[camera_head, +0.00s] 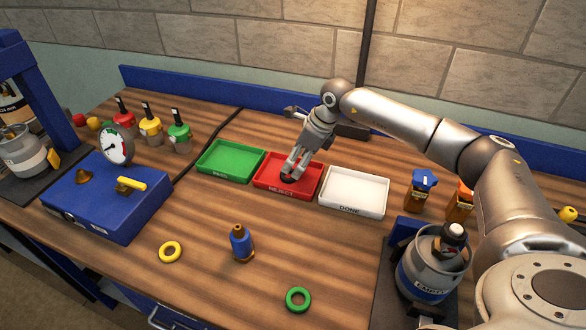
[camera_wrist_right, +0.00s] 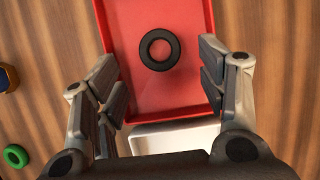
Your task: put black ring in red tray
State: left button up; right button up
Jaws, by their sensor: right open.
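The red tray (camera_head: 309,191) stands on the bench between the green and white trays. The black ring (camera_wrist_right: 159,49) lies flat inside the red tray (camera_wrist_right: 141,104) in the right wrist view. In the head view the black ring (camera_head: 288,178) is a dark shape on the tray floor, partly hidden by my fingers. My right gripper (camera_head: 290,169) points down over the red tray. In the right wrist view the right gripper (camera_wrist_right: 166,86) has its fingers apart with nothing between their tips, and the ring shows beyond them. My left gripper is not in view.
The green tray (camera_head: 231,161) and white tray (camera_head: 354,191) flank the red one. A yellow ring (camera_head: 170,252), a green ring (camera_head: 298,299) and a blue bottle (camera_head: 241,243) are in front.

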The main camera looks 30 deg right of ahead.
jog(key=b+v, duration=0.1)
jog(key=v, duration=0.7)
dwell(0.7)
